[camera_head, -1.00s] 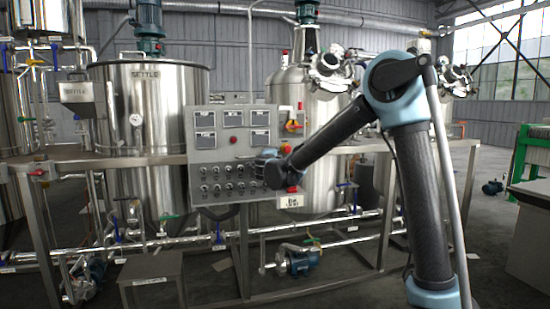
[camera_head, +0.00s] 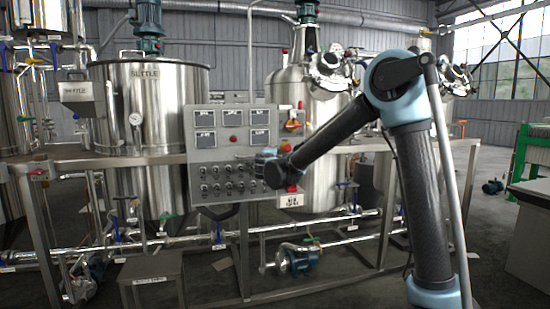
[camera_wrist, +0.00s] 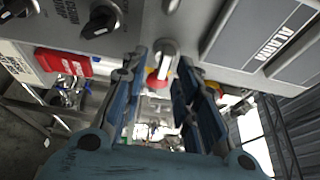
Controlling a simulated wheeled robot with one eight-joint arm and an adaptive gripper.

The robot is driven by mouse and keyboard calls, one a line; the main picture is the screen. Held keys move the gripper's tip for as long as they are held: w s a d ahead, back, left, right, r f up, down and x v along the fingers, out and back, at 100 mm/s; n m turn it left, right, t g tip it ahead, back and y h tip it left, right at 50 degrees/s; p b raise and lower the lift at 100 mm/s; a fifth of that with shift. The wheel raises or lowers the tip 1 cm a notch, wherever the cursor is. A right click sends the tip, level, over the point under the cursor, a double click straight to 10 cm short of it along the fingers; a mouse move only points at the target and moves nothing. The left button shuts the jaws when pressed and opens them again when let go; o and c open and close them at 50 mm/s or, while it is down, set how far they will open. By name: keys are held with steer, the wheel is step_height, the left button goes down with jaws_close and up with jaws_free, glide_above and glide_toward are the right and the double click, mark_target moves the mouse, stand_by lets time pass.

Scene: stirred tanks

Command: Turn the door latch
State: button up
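A small pale metal handle, which looks like the door latch (camera_wrist: 164,47), sticks out from the grey control panel (camera_wrist: 130,62) in the wrist view. My gripper (camera_wrist: 160,66) is open, with one blue finger on each side of the handle and visible gaps between. I cannot tell whether either finger touches it. In the head view my gripper (camera_head: 272,168) is at the right edge of the control panel (camera_head: 189,125). The latch cannot be made out there, near my gripper and forearm.
Black knobs (camera_wrist: 103,20) and a red block (camera_wrist: 63,62) are left of my fingers in the wrist view; an ALARM window (camera_wrist: 280,38) is on the right. Steel tanks (camera_head: 160,95) stand behind the panel. A frame rail (camera_head: 120,162) and pipes run around it.

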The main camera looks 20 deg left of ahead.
steer(key=s+d, duration=0.2)
steer(key=s, duration=0.9)
steer(key=shift+s, duration=0.25)
